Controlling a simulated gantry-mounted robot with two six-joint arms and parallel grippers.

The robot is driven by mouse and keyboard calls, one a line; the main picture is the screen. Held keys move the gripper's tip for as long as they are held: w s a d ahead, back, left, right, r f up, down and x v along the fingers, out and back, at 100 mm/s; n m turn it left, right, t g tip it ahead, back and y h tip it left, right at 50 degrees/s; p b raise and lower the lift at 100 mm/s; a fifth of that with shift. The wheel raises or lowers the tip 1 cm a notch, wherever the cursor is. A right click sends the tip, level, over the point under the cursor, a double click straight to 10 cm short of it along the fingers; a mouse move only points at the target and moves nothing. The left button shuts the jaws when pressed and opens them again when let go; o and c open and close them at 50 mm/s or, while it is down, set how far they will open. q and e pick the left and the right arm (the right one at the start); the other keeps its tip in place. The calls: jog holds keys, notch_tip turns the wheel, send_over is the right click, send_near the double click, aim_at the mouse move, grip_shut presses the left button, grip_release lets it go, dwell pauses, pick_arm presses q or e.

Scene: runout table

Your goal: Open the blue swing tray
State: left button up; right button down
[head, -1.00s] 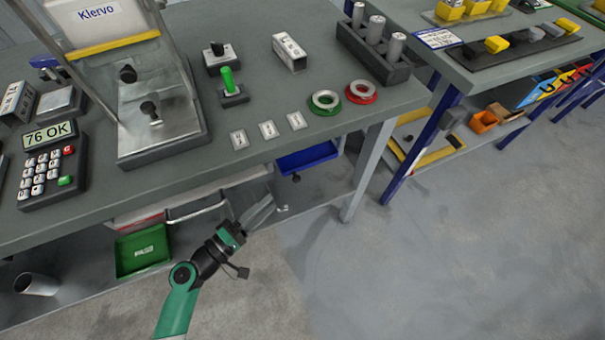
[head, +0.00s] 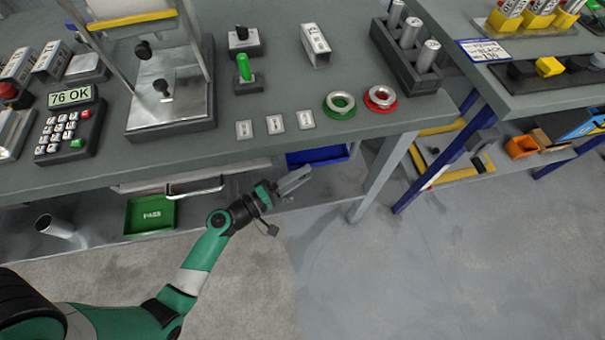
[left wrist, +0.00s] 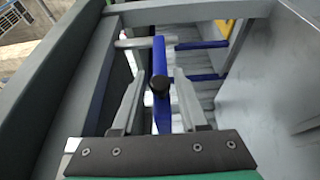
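The blue swing tray (head: 318,157) hangs under the right part of the near workbench, mostly covered by the tabletop. In the left wrist view, a narrow blue upright part (left wrist: 160,57), seemingly the tray's front, has a round black knob (left wrist: 160,85) on it. My left gripper (head: 300,178) is just in front of the tray, below the bench edge. In the left wrist view its two grey fingers (left wrist: 159,108) stand apart, one on each side of the knob, with gaps visible. In the head view the knob is hidden. My right gripper is not in view.
A drawer handle (head: 195,190) and a green PASS tray (head: 150,214) are under the bench to the left. A grey bench leg (head: 383,178) stands right of the blue tray. Above is the tabletop edge. The floor (head: 420,270) in front is clear.

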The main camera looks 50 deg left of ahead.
pick_arm(q)
grip_shut()
dwell(1.1)
